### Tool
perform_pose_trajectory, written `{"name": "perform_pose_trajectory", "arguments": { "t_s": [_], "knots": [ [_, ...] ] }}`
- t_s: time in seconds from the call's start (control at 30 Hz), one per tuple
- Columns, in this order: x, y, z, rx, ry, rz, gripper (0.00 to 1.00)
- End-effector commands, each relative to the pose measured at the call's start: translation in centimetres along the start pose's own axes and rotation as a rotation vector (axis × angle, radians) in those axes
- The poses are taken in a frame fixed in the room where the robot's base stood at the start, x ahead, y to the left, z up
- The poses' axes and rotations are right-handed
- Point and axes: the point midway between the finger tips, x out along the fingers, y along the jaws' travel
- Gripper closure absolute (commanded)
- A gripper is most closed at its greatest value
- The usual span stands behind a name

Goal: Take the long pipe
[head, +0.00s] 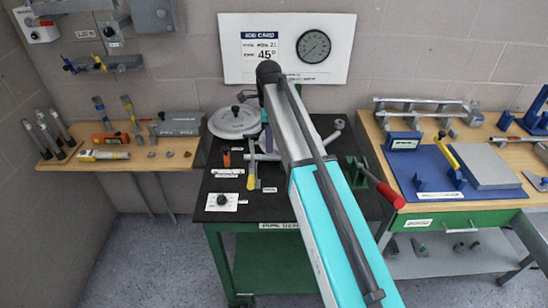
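Several grey pipes stand upright and slightly tilted in a dark holder at the far left of the left wooden table, among them a left one (36,138), a middle one (46,129) and a right one (59,124). I cannot tell which of them is longest. On the right table, thin grey bars (425,107) lie across supports at the back; I cannot tell whether one is the long pipe. My arm (325,215) reaches up across the middle, ending in a dark joint. My gripper cannot be made out.
The dark-topped middle bench (222,182) holds a round plate (235,121), a yellow-handled tool (251,178) and a red-handled lever (390,195). The left table (115,164) carries several tools. A blue mat (428,178) lies on the right table. Floor (165,250) is clear at lower left.

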Motion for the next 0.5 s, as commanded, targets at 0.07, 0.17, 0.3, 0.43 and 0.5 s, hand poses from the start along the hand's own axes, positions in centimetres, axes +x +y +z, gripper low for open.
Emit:
{"name": "perform_pose_trajectory", "arguments": {
  "t_s": [0.07,0.17,0.3,0.43,0.5],
  "knots": [
    [0.0,0.0,0.0,0.000,0.000,0.000,0.72],
    [0.0,0.0,0.0,0.000,0.000,0.000,0.72],
    [0.4,0.1,0.1,-0.001,0.000,0.001,0.72],
    [1.2,0.1,0.1,-0.001,0.000,0.000,0.72],
    [1.9,0.1,0.1,-0.001,0.001,0.002,0.72]
  ]
}}
